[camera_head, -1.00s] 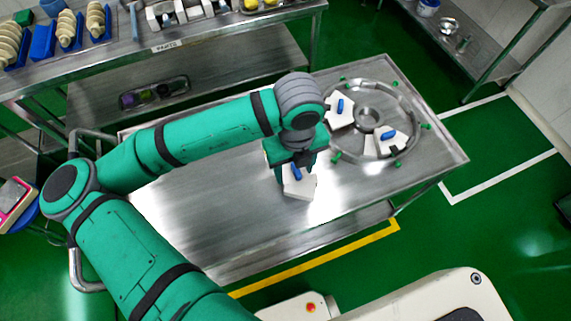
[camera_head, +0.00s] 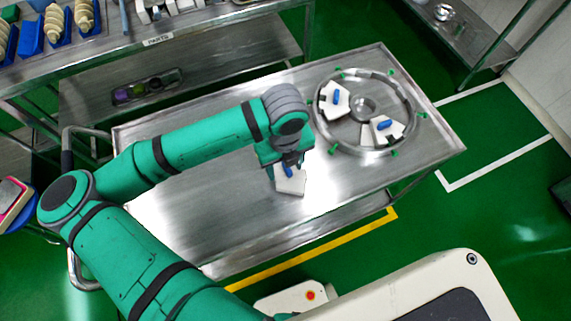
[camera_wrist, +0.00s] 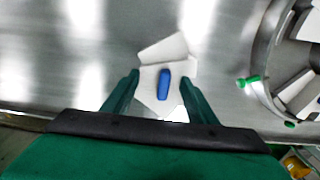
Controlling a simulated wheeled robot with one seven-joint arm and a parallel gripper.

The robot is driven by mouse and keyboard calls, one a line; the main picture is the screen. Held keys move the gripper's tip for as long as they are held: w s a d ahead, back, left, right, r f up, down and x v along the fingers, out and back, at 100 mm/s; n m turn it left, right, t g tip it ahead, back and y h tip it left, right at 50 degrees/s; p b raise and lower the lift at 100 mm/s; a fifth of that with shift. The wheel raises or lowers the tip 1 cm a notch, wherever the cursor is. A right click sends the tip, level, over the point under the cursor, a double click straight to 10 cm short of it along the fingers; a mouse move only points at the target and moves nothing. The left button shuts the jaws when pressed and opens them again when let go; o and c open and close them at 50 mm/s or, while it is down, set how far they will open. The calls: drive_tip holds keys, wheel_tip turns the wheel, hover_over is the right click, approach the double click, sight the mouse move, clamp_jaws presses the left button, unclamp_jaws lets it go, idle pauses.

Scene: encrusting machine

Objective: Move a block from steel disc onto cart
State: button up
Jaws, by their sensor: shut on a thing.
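My gripper (camera_head: 287,168) is shut on a white block with a blue handle (camera_head: 290,182), to the left of and nearer than the steel disc. In the wrist view the block (camera_wrist: 148,98) sits between the two green fingers, its blue handle pointing up towards the camera. The steel disc (camera_head: 330,132), a ring with a hub and green pegs, lies on the right part of the cart. Two other white blocks with blue handles (camera_head: 335,99) (camera_head: 387,128) are on the disc. The steel cart (camera_head: 230,220) lies below the held block; whether they touch I cannot tell.
The cart top around and left of the held block is bare. A shelf table (camera_head: 200,48) with trays of parts stands behind the cart. A steel rack (camera_head: 455,42) is at the back right. Green floor with white and yellow lines surrounds the cart.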

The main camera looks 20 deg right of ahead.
drive_tip(key=o, duration=1.3)
wheel_tip(320, 180, up, 12)
drive_tip(key=shift+r, duration=0.2)
